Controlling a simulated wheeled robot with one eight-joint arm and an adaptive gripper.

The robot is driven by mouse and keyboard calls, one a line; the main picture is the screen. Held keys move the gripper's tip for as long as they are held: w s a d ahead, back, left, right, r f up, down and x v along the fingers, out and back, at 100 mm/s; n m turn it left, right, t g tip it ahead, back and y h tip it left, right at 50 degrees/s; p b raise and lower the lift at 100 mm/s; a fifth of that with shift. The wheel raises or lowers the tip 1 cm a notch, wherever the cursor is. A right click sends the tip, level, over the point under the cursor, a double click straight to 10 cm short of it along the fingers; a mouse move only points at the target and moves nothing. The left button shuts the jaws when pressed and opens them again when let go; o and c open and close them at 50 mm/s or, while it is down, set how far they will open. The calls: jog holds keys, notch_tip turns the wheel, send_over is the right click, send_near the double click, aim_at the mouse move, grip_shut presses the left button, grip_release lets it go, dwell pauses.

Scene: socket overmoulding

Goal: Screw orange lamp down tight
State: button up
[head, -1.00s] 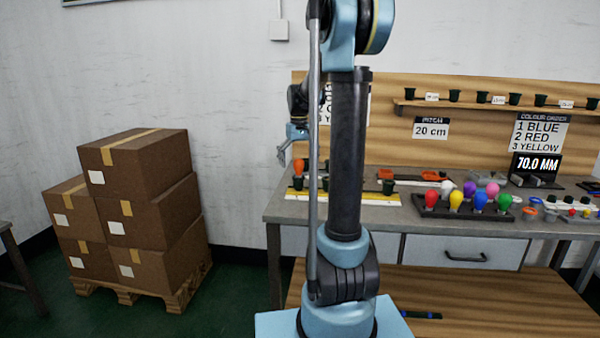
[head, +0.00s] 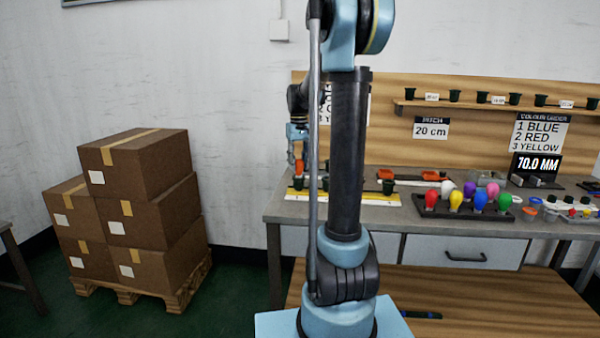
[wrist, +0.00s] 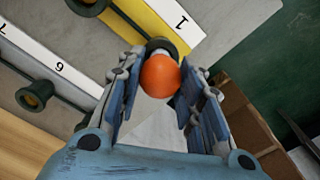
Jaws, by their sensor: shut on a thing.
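The orange lamp (wrist: 159,76) sits between the two blue fingers of my gripper (wrist: 160,92) in the wrist view. My gripper is shut on it. A dark green socket (wrist: 157,43) shows just behind the lamp, at the end of the yellow strip (wrist: 140,15) marked 1. The lamp covers part of the socket, so I cannot tell how deep it sits. In the head view my gripper (head: 298,158) points down at the left end of the bench, with the orange lamp (head: 298,167) at its fingertips. My arm column hides part of that area.
Other dark green sockets (wrist: 35,95) stand near a white strip (wrist: 50,62) marked 6. In the head view, a dark rack (head: 462,211) of coloured lamps stands to the right on the bench. Stacked cartons (head: 135,165) stand on the floor at left.

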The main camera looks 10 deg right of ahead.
jog(key=m, duration=0.4)
jog(key=shift+m, duration=0.3)
jog(key=shift+m, duration=0.7)
jog(key=m, duration=0.3)
jog(key=shift+m, duration=0.3)
jog(key=shift+m, duration=0.9)
jog(key=shift+f+m, duration=0.1)
jog(key=shift+m, duration=1.1)
